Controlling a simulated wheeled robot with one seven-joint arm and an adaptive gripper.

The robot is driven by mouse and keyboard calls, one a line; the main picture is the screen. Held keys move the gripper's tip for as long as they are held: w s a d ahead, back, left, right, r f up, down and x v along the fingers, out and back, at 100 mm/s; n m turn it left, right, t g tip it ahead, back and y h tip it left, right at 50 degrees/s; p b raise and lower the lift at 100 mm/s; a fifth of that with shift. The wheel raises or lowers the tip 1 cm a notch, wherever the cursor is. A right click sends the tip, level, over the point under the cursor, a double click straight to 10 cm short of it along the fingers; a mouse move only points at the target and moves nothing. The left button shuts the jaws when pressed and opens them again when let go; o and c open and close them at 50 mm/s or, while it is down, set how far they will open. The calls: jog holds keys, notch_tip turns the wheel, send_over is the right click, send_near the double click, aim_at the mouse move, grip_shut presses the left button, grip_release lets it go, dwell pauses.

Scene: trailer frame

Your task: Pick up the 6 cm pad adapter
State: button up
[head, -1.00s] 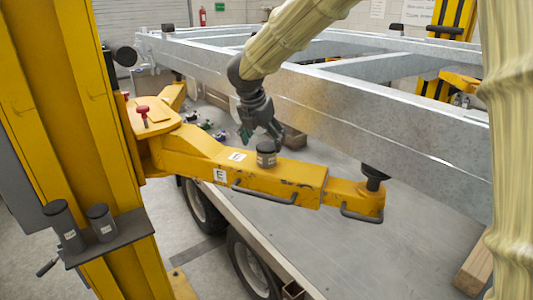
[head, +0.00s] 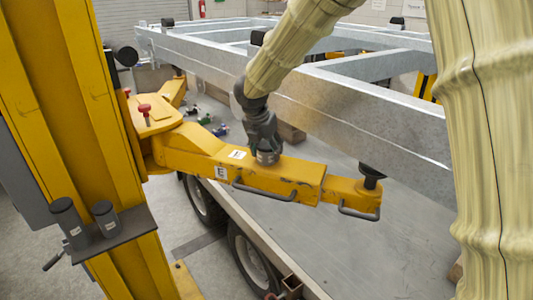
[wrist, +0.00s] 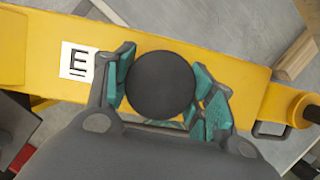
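A short dark round pad adapter (head: 267,157) stands upright on the yellow lift arm (head: 215,160); I cannot read its size label. In the wrist view its round black top (wrist: 160,85) sits between the fingers. My gripper (head: 264,148) is down over it, with a teal-padded finger on each side. The fingers are spread about as wide as the adapter, with a small gap showing on the right; firm contact is not visible. Two more dark cylinders, a taller one (head: 69,224) and a shorter one (head: 105,220), stand on the post's shelf (head: 112,240).
The galvanised trailer frame (head: 330,105) runs just behind my gripper. A black pad (head: 372,172) stands at the lift arm's outer end, under the frame. The yellow post (head: 75,120) rises at left. A grey handle bar (head: 262,191) is on the arm's near side.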

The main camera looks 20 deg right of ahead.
jog(key=c, duration=0.5)
jog(key=shift+r, duration=0.1)
jog(key=shift+c, duration=0.2)
